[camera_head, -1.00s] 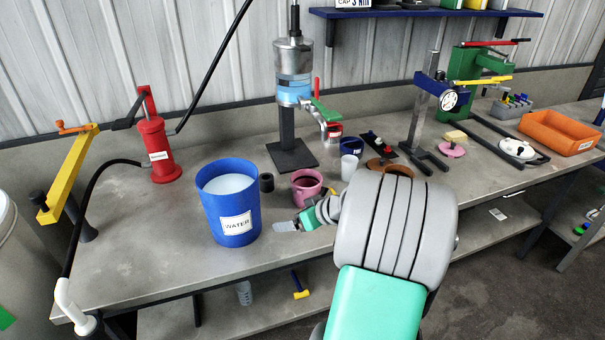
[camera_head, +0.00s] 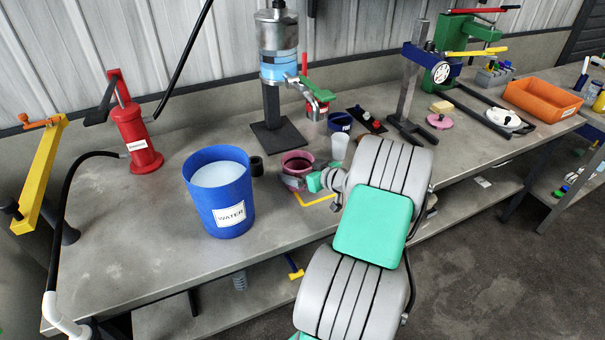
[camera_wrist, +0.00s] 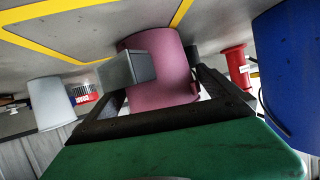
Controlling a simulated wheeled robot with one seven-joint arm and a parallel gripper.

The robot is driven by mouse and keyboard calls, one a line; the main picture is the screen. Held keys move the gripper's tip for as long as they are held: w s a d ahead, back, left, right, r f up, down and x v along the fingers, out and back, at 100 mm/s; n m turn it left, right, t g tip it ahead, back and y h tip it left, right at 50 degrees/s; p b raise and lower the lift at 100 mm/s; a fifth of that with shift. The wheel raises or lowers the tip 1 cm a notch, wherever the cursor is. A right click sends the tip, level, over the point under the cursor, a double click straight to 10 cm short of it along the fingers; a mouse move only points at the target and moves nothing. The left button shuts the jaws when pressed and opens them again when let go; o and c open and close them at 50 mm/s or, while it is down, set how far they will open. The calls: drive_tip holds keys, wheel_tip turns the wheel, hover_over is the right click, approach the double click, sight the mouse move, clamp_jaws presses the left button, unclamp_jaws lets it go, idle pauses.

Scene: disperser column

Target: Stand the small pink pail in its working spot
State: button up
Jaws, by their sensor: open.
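The small pink pail (camera_head: 297,161) stands upright on the bench, to the right of the blue water bucket. It also shows in the wrist view (camera_wrist: 164,75), which is upside down. My gripper (camera_head: 296,182) is open at the near side of the pail. In the wrist view the pail lies between the spread fingers of my gripper (camera_wrist: 172,80), and the left finger covers part of it; contact cannot be told. A yellow outline (camera_head: 318,200) is marked on the bench just in front of the pail, partly hidden by my arm.
The blue water bucket (camera_head: 219,193) stands close on the left. A small black cup (camera_head: 257,166) is between bucket and pail. A white cup (camera_head: 340,147) and a dark blue cup (camera_head: 340,122) stand behind right. The column's dark base (camera_head: 279,138) is behind. The bench's front left is clear.

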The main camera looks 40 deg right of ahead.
drive_tip(key=c, duration=1.6)
drive_tip(key=shift+o, duration=0.2)
drive_tip(key=shift+r, duration=0.1)
